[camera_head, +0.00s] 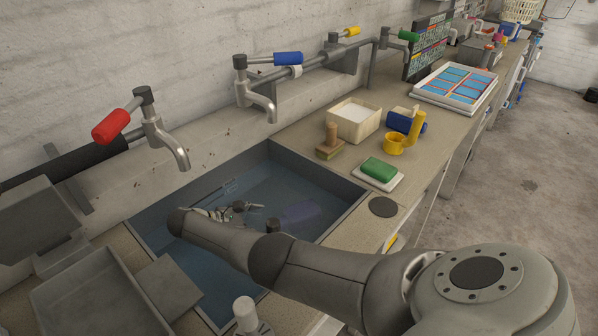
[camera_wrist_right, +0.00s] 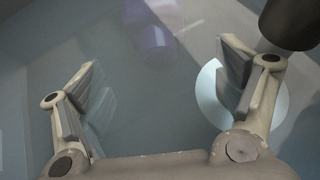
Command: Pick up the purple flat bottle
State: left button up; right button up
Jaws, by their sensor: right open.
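The purple flat bottle (camera_head: 300,213) lies low in the sink (camera_head: 337,184), faint against the bluish inside. In the right wrist view the bottle (camera_wrist_right: 154,38) shows as a blurred purple shape at the top middle, beyond the fingertips. My right gripper (camera_head: 243,208) is inside the sink area, to the left of the bottle in the head view. In the right wrist view its two fingers (camera_wrist_right: 157,58) are spread wide with nothing between them. My right forearm crosses the front of the sink and hides part of it. My left gripper is not in view.
Red (camera_head: 111,125) and blue-handled (camera_head: 288,58) taps overhang the sink's back edge. A green sponge (camera_head: 379,168), a brush (camera_head: 331,144), a cream box (camera_head: 354,119) and a yellow holder (camera_head: 405,138) stand on the right counter. A dark cylinder (camera_wrist_right: 290,22) is at the wrist view's upper right.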

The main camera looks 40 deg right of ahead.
aim_at(284, 219)
jog(key=d, duration=0.2)
jog(key=s+d+p, duration=0.1)
jog(key=d, duration=0.1)
jog(key=shift+s+d+r, duration=0.1)
jog(key=shift+s+d, duration=0.1)
jog(key=shift+s+d+p, duration=0.2)
jog(key=shift+d+p, duration=0.15)
jog(key=shift+d, duration=0.25)
jog(key=x, duration=0.3)
jog(key=shift+s+d+r, duration=0.15)
jog(key=shift+d, duration=0.25)
jog(key=shift+s+d+f, duration=0.1)
jog(key=shift+d+f, duration=0.15)
jog(key=shift+d, duration=0.2)
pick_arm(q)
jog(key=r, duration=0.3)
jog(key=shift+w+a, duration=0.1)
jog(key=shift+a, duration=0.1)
pick_arm(e)
jog(key=shift+a, duration=0.1)
jog(key=shift+c, duration=0.4)
jog(key=shift+c, duration=1.1)
jog(key=c, duration=1)
